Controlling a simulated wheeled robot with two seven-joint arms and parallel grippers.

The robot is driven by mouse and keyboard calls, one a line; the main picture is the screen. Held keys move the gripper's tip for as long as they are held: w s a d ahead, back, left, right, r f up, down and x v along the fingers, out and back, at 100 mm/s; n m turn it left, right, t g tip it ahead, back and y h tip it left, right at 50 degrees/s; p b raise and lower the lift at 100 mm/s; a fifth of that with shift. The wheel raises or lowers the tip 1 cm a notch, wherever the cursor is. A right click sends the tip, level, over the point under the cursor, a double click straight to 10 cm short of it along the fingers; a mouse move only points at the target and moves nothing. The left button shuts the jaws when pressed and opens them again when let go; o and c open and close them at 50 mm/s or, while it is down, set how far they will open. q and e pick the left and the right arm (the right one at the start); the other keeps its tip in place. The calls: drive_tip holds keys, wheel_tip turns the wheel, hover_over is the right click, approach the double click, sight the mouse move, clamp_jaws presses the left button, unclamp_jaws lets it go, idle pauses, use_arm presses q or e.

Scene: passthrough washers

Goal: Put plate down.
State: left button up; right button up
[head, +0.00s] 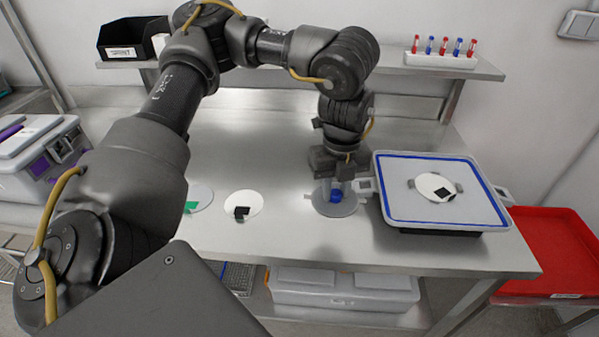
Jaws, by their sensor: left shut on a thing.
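My left gripper (337,180) points down over the table, its jaws shut on a grey round plate (347,208). A blue piece (336,196) shows at the plate's middle, just under the fingers. The plate looks level and is at or just above the table top; I cannot tell whether it touches. The fingers hide part of its far side. My right gripper is not in view.
A white tray with a blue rim (405,219), bearing a white disc (430,181), stands close right of the plate. Left lie a white disc with a black square (243,199) and one with a green mark (203,195). The front table top (300,245) is clear.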

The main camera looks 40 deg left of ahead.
use_arm(q)
drive_tip(key=w+a+f, duration=0.2)
drive_tip(key=a+f, duration=0.1)
drive_tip(key=w+a+f, duration=0.3)
drive_tip(key=w+a+f+p, duration=0.1)
drive_tip(key=w+a+f, duration=0.1)
drive_tip(key=a+f, duration=0.1)
drive_tip(key=shift+w+a, duration=0.3)
drive_tip(key=shift+a, duration=0.15)
drive_tip(key=shift+a+f, duration=0.15)
drive_tip(key=shift+f, duration=0.1)
drive_tip(key=shift+w+f, duration=0.15)
drive_tip(key=shift+f, duration=1.4)
drive_tip(key=shift+f, duration=0.15)
drive_tip(key=o, duration=1)
